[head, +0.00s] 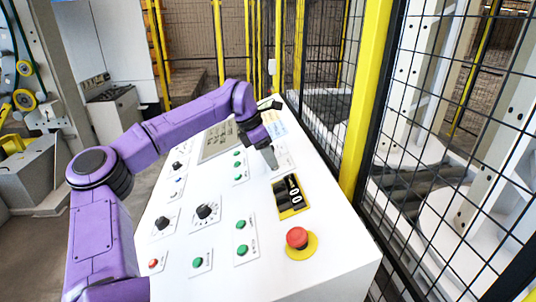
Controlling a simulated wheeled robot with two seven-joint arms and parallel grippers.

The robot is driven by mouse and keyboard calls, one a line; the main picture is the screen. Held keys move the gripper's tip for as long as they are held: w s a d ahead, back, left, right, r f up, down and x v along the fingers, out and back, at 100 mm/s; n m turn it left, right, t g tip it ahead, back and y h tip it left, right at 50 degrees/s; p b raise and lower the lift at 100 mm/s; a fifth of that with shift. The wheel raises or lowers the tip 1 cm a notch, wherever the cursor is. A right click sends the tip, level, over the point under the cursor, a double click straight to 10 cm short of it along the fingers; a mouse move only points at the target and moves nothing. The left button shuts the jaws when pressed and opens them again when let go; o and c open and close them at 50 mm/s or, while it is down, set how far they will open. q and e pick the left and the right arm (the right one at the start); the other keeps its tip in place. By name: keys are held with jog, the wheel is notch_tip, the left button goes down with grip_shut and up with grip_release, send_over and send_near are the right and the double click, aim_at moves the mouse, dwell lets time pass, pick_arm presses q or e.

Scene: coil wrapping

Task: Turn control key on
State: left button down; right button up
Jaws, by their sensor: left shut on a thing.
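The white sloped control panel (330,262) fills the middle of the head view. My left gripper (270,163) reaches over it from the left and points down at a small labelled plate (285,158) on the panel's upper right. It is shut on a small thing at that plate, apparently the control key. The key itself is hidden by the fingers, so I cannot tell which way it is turned. My right gripper is not in view.
Black knobs (206,212) and green buttons (241,251) lie nearer. A yellow post (366,95) and mesh fence close off the right.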

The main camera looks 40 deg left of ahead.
pick_arm(q)
jog(key=shift+m, duration=0.9)
jog(key=c, duration=0.9)
grip_release()
jog(key=shift+w+d+f, duration=0.1)
jog(key=shift+w, duration=0.05)
jog(key=b+v, duration=0.2)
jog(key=v, duration=0.8)
jog(key=shift+r, duration=0.3)
